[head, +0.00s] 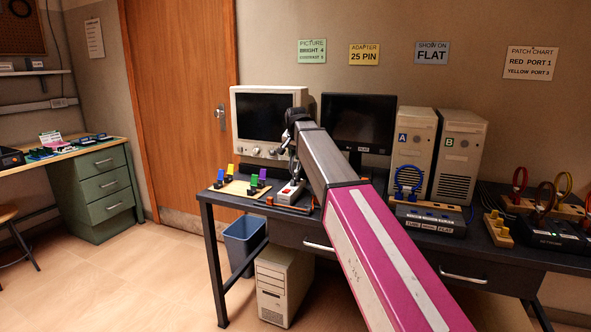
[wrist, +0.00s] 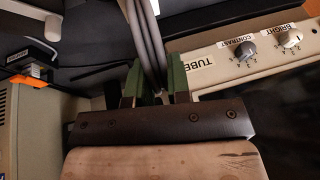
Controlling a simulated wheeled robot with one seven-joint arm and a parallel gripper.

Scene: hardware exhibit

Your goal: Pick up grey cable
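The grey cable (wrist: 152,40) runs as side-by-side grey strands from the top of the wrist view down between my gripper's two green fingers. My gripper (wrist: 154,84) has one finger on each side of the cable, with a narrow space between them. I cannot tell whether the fingers press on it. The cable's lower end is hidden behind the gripper body. In the head view my gripper (head: 291,124) is small and dark in front of the CRT monitor (head: 240,118). A thin cable hangs below it near a white power strip (head: 291,192).
The TUBE monitor's knob panel (wrist: 250,50) is close on the right in the wrist view. A black flat monitor (head: 358,122), towers A (head: 412,150) and B (head: 458,155), and coloured plugs (head: 243,178) stand on the desk. My arm hides the desk's middle.

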